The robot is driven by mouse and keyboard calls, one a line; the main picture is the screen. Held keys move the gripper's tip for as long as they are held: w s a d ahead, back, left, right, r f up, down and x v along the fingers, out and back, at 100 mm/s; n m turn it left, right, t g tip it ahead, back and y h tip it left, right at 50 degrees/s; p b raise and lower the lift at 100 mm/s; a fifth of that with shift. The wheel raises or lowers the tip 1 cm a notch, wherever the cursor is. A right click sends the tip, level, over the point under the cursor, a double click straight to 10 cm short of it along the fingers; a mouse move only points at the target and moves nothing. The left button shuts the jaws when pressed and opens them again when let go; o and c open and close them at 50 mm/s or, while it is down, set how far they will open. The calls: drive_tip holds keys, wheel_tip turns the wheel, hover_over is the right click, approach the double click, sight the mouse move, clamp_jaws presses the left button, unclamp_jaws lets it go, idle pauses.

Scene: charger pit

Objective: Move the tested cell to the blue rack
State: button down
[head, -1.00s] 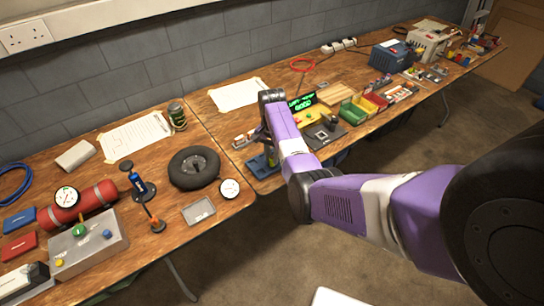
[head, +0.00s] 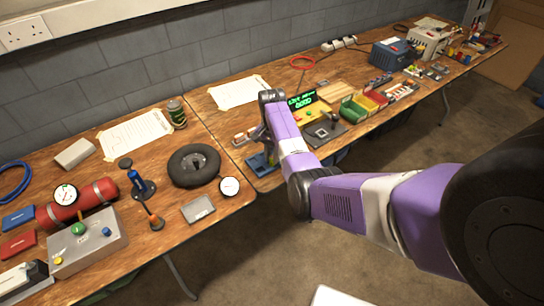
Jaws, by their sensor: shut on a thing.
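A blue rack (head: 259,163) stands near the front left corner of the right-hand bench, partly hidden behind my purple arm. My gripper (head: 258,135) is just above and behind the rack, pointing down and largely covered by my own wrist and forearm. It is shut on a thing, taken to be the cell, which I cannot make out. A small pale and orange item (head: 241,138) shows just left of the gripper; it is too small to identify. A tester with a lit green display (head: 302,100) and a yellow panel stands right of my wrist.
A paper sheet (head: 238,93) lies behind.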

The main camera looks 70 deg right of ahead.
drive_tip(key=shift+f, duration=0.3)
idle(0.4)
drive_tip(key=c, duration=1.2)
unclamp_jaws()
drive_tip(key=shift+r+p, duration=3.3)
drive_tip(key=shift+r, duration=0.3)
drive_tip(key=shift+f, duration=0.1)
